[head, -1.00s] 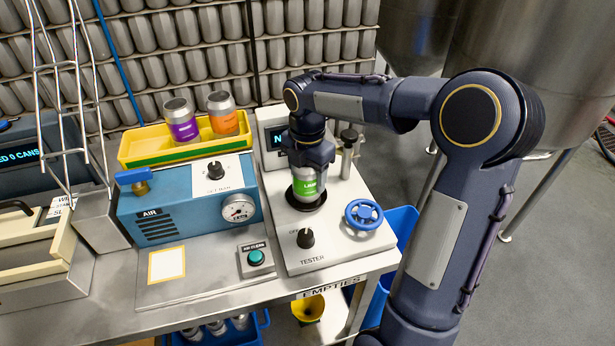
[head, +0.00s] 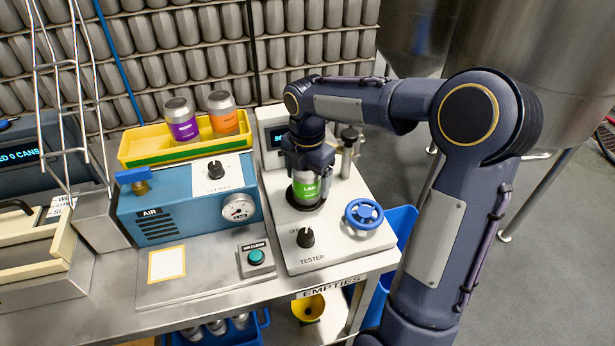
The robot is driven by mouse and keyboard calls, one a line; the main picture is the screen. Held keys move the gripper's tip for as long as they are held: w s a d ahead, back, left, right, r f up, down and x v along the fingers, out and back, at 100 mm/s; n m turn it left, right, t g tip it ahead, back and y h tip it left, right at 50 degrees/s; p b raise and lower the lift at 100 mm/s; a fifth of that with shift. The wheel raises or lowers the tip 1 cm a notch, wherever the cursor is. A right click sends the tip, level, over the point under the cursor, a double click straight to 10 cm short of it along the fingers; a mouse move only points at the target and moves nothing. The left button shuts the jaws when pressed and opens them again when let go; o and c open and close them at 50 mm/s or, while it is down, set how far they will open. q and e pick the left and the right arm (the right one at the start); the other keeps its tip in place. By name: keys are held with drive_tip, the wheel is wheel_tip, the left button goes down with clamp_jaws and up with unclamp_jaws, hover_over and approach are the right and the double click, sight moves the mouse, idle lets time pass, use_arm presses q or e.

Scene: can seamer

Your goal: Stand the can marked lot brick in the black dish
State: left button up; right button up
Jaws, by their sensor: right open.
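A green-labelled can (head: 306,189) stands upright in the black dish (head: 293,203) on the white tester. Its label seems to read "LIME". My right gripper (head: 309,166) is open at the top of this can and partly hides its upper end. An orange-labelled can (head: 222,117) and a purple-labelled can (head: 181,122) stand in the yellow tray (head: 150,158). Their small print is too small to read, so I cannot tell for sure which can is marked lot brick. My left gripper is not in view.
The tester has a lit display (head: 280,139), a post (head: 349,145), a black knob (head: 306,237) and a blue handwheel (head: 364,213). A blue air unit (head: 155,213) with a gauge stands left. Blue bins and a yellow funnel (head: 308,306) are below the bench.

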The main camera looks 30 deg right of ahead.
wheel_tip(320, 180, up, 11)
drive_tip(key=shift+f+p, duration=0.1)
drive_tip(key=shift+p, duration=0.3)
drive_tip(key=shift+r, duration=0.4)
drive_tip(key=shift+s+r, duration=0.15)
drive_tip(key=shift+r, duration=0.1)
drive_tip(key=s+a+f+m+t+y, duration=0.2)
drive_tip(key=s+a+f+m, duration=0.1)
drive_tip(key=s+m, duration=0.8)
drive_tip(key=s+a+f+m+t+y, duration=0.1)
drive_tip(key=s+a+f+m+t, duration=0.2)
drive_tip(key=s+m, duration=0.8)
wheel_tip(320, 180, down, 2)
drive_tip(key=shift+a+m+t+y, duration=0.3)
drive_tip(key=shift+a+m+y, duration=0.1)
drive_tip(key=shift+a+m, duration=0.45)
